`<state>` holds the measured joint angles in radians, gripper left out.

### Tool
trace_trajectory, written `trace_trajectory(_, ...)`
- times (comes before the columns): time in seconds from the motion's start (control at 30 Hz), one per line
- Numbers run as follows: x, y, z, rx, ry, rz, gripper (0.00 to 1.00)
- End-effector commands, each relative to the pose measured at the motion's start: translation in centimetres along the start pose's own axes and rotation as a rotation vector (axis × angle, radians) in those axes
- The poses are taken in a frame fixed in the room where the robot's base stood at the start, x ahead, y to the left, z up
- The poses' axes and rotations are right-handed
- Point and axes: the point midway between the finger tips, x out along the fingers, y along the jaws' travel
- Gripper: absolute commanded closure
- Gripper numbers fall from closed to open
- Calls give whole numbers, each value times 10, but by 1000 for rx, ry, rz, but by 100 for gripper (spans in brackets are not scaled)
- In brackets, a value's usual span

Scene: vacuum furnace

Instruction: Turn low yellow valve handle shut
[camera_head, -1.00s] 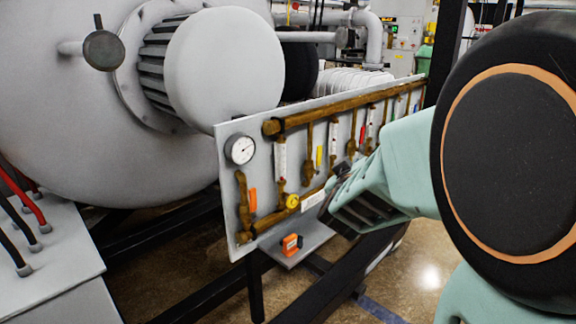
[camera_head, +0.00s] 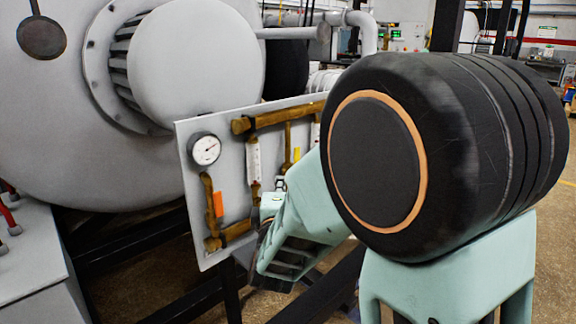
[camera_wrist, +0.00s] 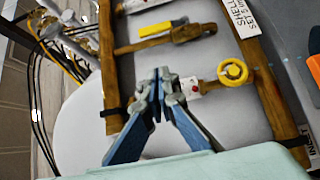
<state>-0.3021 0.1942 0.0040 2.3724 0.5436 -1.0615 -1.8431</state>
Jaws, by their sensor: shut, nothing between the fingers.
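The low yellow valve handle (camera_wrist: 233,72) is a small round wheel on a brass fitting, at the right of the wrist view. In the head view it is hidden behind my arm. My gripper (camera_wrist: 160,76) is shut and empty, its blue fingers close together. Its tips lie left of the yellow wheel in the wrist view, apart from it, by a white-and-red tag on the same branch. In the head view my gripper (camera_head: 268,208) is in front of the panel's lower part. Whether the fingers touch the branch or panel I cannot tell.
The grey panel (camera_head: 190,165) carries brass pipes, a gauge (camera_head: 205,149), an orange handle (camera_head: 218,204) and a flat yellow handle (camera_wrist: 155,28). Brass pipes run on both sides of my fingers. A large grey vessel (camera_head: 90,150) stands behind. A dark post supports the panel.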

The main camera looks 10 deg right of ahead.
Motion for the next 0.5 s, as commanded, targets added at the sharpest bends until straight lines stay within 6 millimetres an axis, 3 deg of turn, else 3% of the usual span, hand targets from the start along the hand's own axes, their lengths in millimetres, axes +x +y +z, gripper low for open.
trace_trajectory(0.5, 3, -1, -3, -14, 5, 4, 100)
